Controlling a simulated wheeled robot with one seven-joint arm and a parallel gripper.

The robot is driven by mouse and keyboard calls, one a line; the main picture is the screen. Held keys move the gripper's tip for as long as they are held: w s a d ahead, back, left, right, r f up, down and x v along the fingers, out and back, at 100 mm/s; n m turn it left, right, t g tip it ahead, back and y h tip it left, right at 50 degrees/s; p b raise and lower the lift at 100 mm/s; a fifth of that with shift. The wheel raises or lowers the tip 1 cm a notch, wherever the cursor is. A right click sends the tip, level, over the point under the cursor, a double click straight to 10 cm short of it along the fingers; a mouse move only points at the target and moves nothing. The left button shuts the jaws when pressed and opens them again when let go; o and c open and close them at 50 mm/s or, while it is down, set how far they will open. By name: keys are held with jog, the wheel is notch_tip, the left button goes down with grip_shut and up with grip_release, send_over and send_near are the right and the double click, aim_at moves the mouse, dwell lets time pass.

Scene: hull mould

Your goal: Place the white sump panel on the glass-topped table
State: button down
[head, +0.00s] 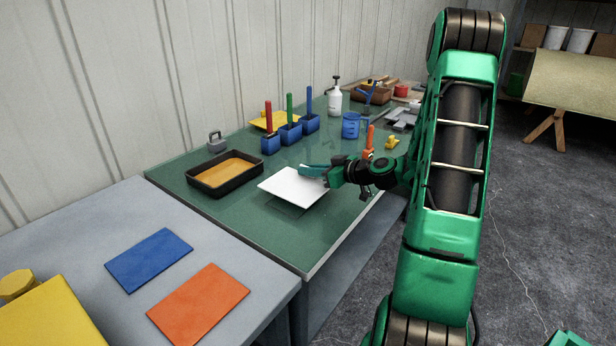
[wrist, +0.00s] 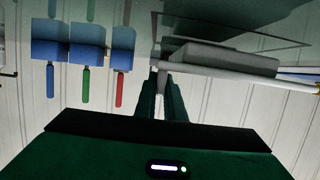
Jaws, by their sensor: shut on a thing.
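The white sump panel (head: 293,187) is a thin square plate over the green glass-topped table (head: 235,230) in the head view. My gripper (head: 314,173) is shut on the panel's far right edge. The panel looks roughly level and a little above the glass, with a dark reflection or shadow below its near edge. In the wrist view, which looks upside down, the panel shows edge-on as a thin white strip (wrist: 290,84), starting at my fingers (wrist: 165,95). The fingertips partly hide the gripped edge.
A black tray of ochre material (head: 225,173) stands left of the panel. Blue holders with coloured handles (head: 290,134) stand behind it. An orange-handled tool (head: 369,140) is close behind my gripper. The glass in front is clear. A grey table (head: 100,230) adjoins at left with blue and orange panels.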

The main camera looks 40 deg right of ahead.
jog(key=shift+f, duration=0.85)
jog(key=c, duration=1.8)
grip_release()
jog(key=shift+f, duration=0.15)
jog(key=shift+c, duration=0.2)
